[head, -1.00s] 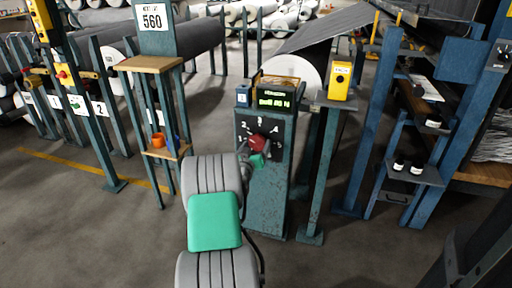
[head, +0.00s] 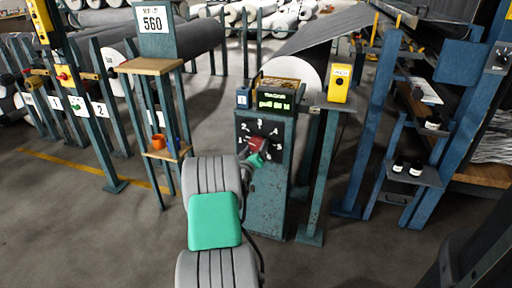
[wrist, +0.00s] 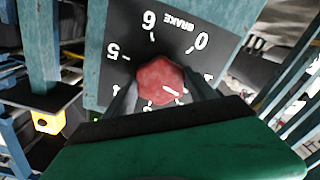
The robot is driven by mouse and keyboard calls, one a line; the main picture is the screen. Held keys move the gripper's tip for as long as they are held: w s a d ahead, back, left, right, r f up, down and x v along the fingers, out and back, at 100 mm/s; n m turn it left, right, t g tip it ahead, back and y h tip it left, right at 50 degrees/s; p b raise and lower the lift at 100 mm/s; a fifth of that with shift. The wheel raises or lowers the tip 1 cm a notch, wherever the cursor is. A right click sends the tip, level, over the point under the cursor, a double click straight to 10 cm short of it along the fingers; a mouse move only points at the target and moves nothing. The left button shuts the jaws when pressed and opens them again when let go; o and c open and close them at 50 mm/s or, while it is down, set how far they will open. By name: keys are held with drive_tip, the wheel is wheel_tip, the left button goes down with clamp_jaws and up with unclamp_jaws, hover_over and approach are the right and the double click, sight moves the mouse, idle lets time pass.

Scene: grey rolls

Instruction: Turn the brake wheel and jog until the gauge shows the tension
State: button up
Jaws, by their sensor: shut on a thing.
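The red brake wheel (head: 256,145) sits on a black numbered dial plate (head: 273,129) on the front of a blue-green post. In the wrist view the wheel (wrist: 159,78) is a faceted red knob with a white pointer mark, and BRAKE, 0, 5 and 6 show on the plate (wrist: 128,43). My gripper (wrist: 162,90) is shut on the wheel, one finger on each side. In the head view my gripper (head: 250,162) partly hides the wheel and the dial. The gauge (head: 275,101) above the dial has lit green characters, too small to read surely. A sign (head: 153,19) reads 560.
A yellow box (head: 339,83) stands on a small shelf right of the gauge. A wooden-topped stand (head: 148,66) with an orange cup (head: 158,141) is to the left. Blue racks stand at the right. Grey rolls fill the back. Open floor lies in front.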

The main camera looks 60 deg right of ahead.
drive_tip(key=shift+n, duration=0.6)
drive_tip(key=o, duration=1.4)
drive_tip(key=a, duration=0.2)
drive_tip(key=s+a, duration=0.1)
drive_tip(key=a, duration=0.2)
drive_tip(key=a+p, duration=0.1)
drive_tip(key=a, duration=0.1)
drive_tip(key=shift+s+a, duration=0.2)
drive_tip(key=shift+a, duration=0.15)
